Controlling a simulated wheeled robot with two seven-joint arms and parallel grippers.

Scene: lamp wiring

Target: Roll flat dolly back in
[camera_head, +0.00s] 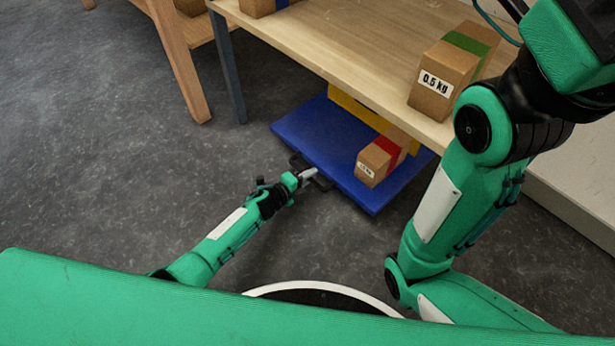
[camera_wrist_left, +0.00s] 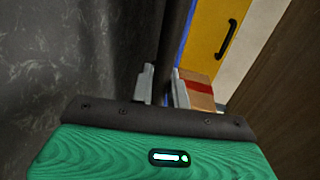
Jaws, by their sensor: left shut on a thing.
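The flat blue dolly (camera_head: 312,138) is on the floor, partly under the wooden table. A dark handle (camera_head: 322,183) is at its near edge. My left gripper (camera_head: 308,175) is low at that edge, shut on the handle. In the left wrist view, the fingers (camera_wrist_left: 165,88) stand either side of a dark bar (camera_wrist_left: 176,40). A cardboard box with a red band (camera_head: 375,160) sits on the dolly; it also shows in the wrist view (camera_wrist_left: 198,92). My right arm reaches in from the right, but its gripper is out of view.
The wooden table (camera_head: 340,45) stands over the dolly's far part, its dark leg (camera_head: 228,65) left of it. A box marked 0.5 kg (camera_head: 440,85) is on top. A yellow panel (camera_head: 352,107) is under the table. Grey floor (camera_head: 110,150) is clear at left.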

